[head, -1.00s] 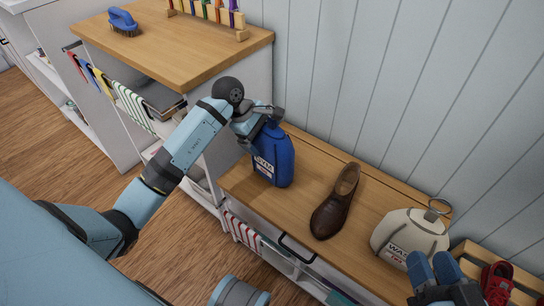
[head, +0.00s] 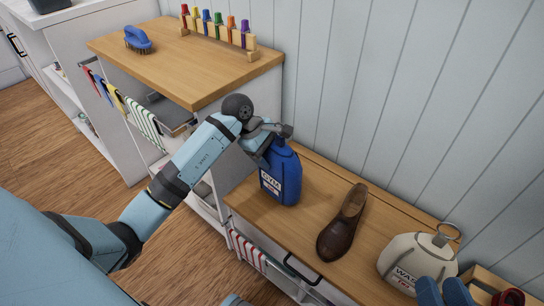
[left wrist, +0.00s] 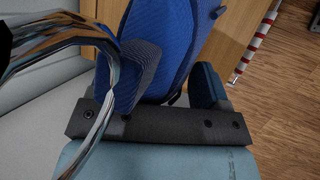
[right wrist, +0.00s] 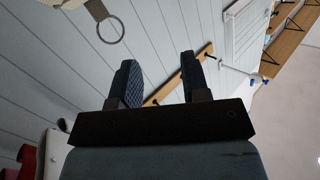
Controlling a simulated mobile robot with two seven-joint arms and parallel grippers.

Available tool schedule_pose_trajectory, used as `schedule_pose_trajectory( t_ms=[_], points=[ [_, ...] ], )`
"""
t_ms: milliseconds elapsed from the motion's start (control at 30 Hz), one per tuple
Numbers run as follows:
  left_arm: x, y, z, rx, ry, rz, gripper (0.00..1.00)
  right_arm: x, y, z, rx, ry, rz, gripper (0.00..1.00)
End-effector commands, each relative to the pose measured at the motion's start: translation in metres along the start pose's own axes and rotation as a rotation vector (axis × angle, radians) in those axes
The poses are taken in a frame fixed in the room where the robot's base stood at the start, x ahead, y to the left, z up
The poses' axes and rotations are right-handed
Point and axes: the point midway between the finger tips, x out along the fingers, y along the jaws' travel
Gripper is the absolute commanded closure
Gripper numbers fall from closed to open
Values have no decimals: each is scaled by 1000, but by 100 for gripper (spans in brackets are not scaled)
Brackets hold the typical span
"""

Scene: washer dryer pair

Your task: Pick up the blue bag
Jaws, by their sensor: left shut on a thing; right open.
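The blue bag (head: 281,178) has a white label reading GYM and stands upright at the left end of the wooden bench. My left gripper (head: 270,138) is shut at its top. The left wrist view shows the blue fabric (left wrist: 172,35) between the fingers of the left gripper (left wrist: 178,80), with a shiny metal ring at left. Whether the bag's base touches the bench is hard to tell. My right gripper (head: 443,286) is at the lower right, in front of the white bag; the right wrist view shows the right gripper (right wrist: 158,78) open and empty.
A brown shoe (head: 341,225) and a white bag (head: 412,258) with a ring stand on the bench (head: 312,192). A crate (head: 484,279) with a red shoe (head: 513,297) is at the lower right. A taller cabinet (head: 180,70) holds a blue brush (head: 138,40) and a peg rack (head: 222,37).

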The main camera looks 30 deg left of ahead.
Motion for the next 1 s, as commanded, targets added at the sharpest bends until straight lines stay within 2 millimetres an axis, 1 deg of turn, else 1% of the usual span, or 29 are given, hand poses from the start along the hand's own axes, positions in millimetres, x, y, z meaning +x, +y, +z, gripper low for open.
schedule_pose_trajectory(
  t_ms=[233,500,600,700,800,1000],
  points=[
    [-41,15,16,4,3,4,88,-3,-5,-25,7,76,8,57],
    [-106,36,43,4,3,5,88,-8,-10,-58,-1,184,18,57],
    [-126,44,51,3,2,5,88,-9,-11,-67,-4,217,21,57],
    [-143,49,58,2,2,4,88,-11,-12,-74,-6,245,22,57],
    [-155,53,64,2,1,3,88,-12,-13,-80,-8,265,23,57],
    [-168,57,70,1,0,2,88,-14,-14,-85,-11,288,24,57]
  ],
)
